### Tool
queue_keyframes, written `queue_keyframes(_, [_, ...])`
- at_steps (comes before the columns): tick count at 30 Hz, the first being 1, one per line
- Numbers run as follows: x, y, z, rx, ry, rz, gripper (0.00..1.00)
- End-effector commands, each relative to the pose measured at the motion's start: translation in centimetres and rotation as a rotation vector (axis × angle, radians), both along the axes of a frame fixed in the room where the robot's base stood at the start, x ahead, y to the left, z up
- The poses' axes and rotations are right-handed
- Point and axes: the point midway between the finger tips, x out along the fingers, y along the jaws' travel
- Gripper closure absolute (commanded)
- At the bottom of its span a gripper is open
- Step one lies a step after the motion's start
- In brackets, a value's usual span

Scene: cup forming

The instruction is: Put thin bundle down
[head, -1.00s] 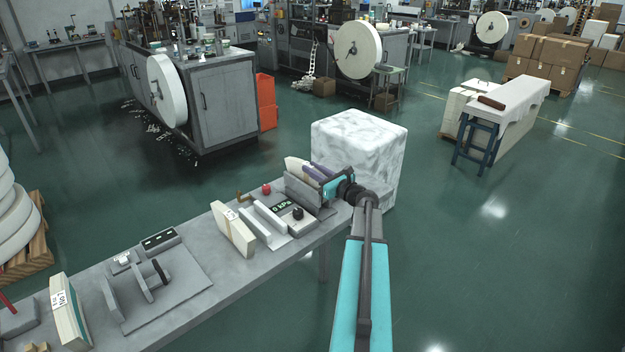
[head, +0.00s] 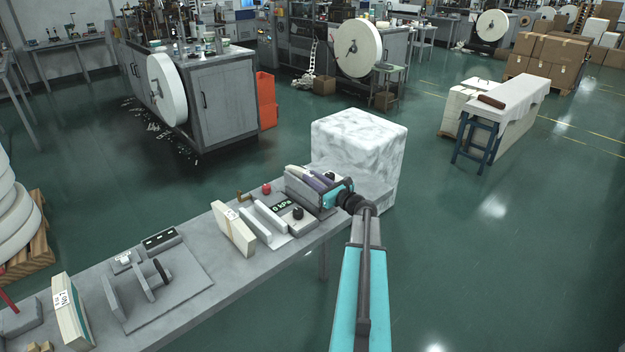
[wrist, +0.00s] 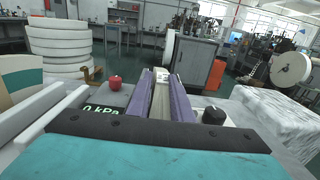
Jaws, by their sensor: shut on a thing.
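My gripper (head: 318,180), with purple fingers and a teal body, is at the far right end of the grey workbench (head: 205,308). It is low over a grey pressure device (head: 312,207). In the wrist view the purple fingers (wrist: 162,98) are shut on a thin cream bundle (wrist: 160,101), which stands edge-on between them. In the head view the thin bundle (head: 298,172) shows only in part, beside the device's grey plate. I cannot tell whether its lower edge touches the device.
The device has a "0 kPa" display (wrist: 101,109), a red knob (wrist: 114,82) and a black knob (wrist: 213,115). A white trough (head: 268,222) and a thicker banded bundle (head: 234,231) stand to the left. A white wrapped block (head: 360,145) is close behind my gripper.

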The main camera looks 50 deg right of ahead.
Motion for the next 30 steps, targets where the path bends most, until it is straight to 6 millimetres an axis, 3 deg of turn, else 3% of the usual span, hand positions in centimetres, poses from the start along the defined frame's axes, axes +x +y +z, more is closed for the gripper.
queue_keyframes(5, [0.0, 0.0, -0.2, 0.0, -0.002, 0.0, 1.0])
queue_keyframes(6, [0.0, 0.0, -0.2, 0.0, 0.0, 0.0, 0.74])
queue_keyframes(9, [0.0, 0.0, -0.2, 0.0, 0.0, 0.0, 0.62])
queue_keyframes(23, [0.0, 0.0, 0.1, 0.0, 0.0, 0.0, 0.62])
queue_keyframes(30, [-2.3, 0.2, -0.1, 0.0, -0.001, -0.002, 0.62])
